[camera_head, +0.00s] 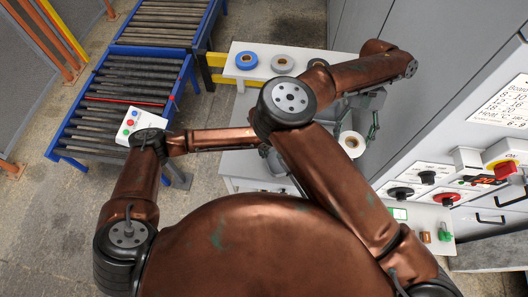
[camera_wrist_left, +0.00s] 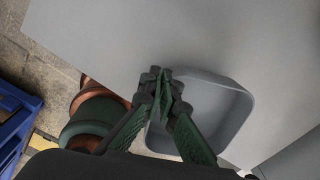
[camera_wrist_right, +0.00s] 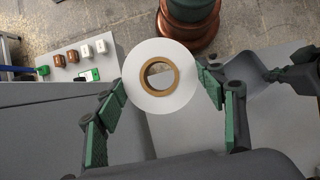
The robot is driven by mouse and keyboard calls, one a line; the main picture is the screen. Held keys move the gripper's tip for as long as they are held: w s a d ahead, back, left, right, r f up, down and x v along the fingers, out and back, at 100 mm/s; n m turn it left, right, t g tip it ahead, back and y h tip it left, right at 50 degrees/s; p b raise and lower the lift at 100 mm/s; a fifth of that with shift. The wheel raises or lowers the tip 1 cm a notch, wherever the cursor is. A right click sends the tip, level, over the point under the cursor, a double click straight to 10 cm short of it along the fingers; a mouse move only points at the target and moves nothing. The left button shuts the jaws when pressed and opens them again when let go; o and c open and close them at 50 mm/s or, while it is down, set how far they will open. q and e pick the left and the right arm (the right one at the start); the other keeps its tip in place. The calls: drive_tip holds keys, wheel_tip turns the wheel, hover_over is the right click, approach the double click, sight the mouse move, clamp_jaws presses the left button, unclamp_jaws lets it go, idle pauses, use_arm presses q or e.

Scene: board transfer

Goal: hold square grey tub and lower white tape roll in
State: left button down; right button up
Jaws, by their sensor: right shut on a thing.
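The white tape roll (camera_head: 352,144) has a brown core. In the right wrist view the roll (camera_wrist_right: 140,85) sits between the fingers of my right gripper (camera_wrist_right: 160,88), which is shut on it. The square grey tub shows in the left wrist view (camera_wrist_left: 235,120), on the grey worktop, and at the right of the right wrist view (camera_wrist_right: 270,120). The roll is beside the tub, not inside it. My left gripper (camera_wrist_left: 166,85) has its fingertips close together at the tub's rim; whether the wall is between them is hidden. In the head view my arms cover most of the tub.
Roller conveyors (camera_head: 125,85) stand at left, a grey cabinet with switches (camera_head: 428,177) at right. Small copper and white parts (camera_wrist_right: 85,52) lie on a white surface.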

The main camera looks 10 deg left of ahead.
sight(264, 161)
use_arm(q)
drive_tip(key=shift+f+b, duration=0.75)
drive_tip(key=shift+f, duration=0.9)
drive_tip(key=c, duration=2.1)
unclamp_jaws()
drive_tip(key=shift+c, duration=0.5)
